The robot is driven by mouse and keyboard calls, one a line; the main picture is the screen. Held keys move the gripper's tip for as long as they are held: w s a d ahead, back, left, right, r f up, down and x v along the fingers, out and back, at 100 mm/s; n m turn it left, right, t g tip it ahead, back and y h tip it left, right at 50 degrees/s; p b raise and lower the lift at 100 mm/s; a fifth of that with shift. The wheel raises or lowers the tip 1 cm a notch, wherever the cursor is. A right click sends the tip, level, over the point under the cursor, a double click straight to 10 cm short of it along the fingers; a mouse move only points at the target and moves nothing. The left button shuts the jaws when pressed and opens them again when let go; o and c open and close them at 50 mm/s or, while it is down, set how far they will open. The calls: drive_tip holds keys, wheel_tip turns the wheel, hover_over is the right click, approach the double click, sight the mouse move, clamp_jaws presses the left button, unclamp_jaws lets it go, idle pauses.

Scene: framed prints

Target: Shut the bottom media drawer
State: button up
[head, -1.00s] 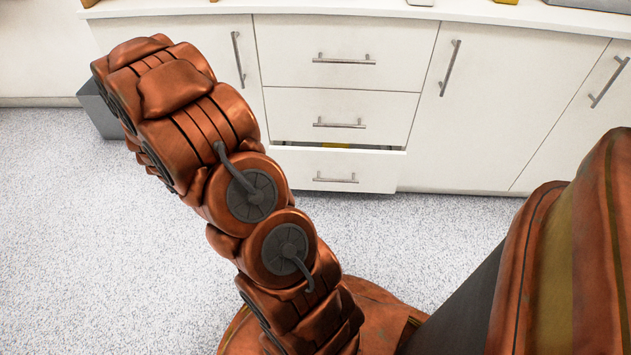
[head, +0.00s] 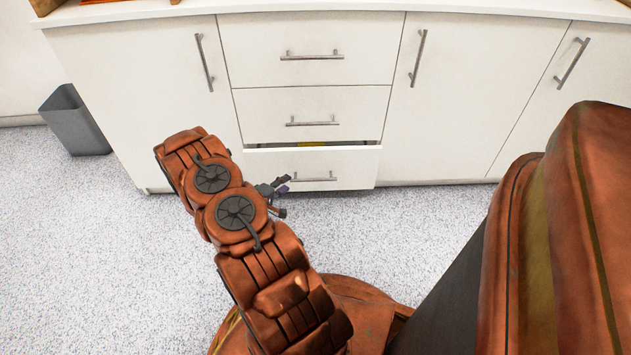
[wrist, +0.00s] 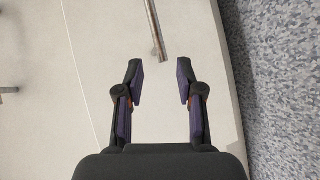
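The bottom media drawer (head: 340,168) is a white drawer at the foot of the cabinet, pulled out a little, with a gap above its front edge. Something yellow (head: 312,144) shows in that gap. Its metal bar handle (head: 306,178) is on the front; a bar handle end also shows in the wrist view (wrist: 155,30), ahead of the fingers. My gripper (head: 283,197) is at the left part of the drawer front, partly hidden by my arm. In the wrist view its two fingers (wrist: 160,82) are apart with nothing between them, facing a white front. I cannot tell whether they touch it.
Two shut drawers (head: 345,113) are above, with cabinet doors (head: 462,100) on both sides. A grey bin (head: 75,120) stands on the floor at the left. The speckled floor (head: 410,225) in front is clear.

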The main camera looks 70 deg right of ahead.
drive_tip(key=g+h, duration=0.1)
drive_tip(key=g, duration=0.1)
approach(316, 180)
drive_tip(key=d+f, duration=0.1)
drive_tip(key=d, duration=0.2)
drive_tip(key=shift+n, duration=0.3)
drive_tip(key=shift+s+b+x, duration=0.15)
drive_tip(key=shift+b+x, duration=0.75)
drive_tip(key=shift+x, duration=1)
drive_tip(key=shift+s+b+x, duration=0.15)
drive_tip(key=shift+b+x, duration=0.7)
drive_tip(key=shift+x, duration=1)
drive_tip(key=shift+a, duration=0.1)
clamp_jaws()
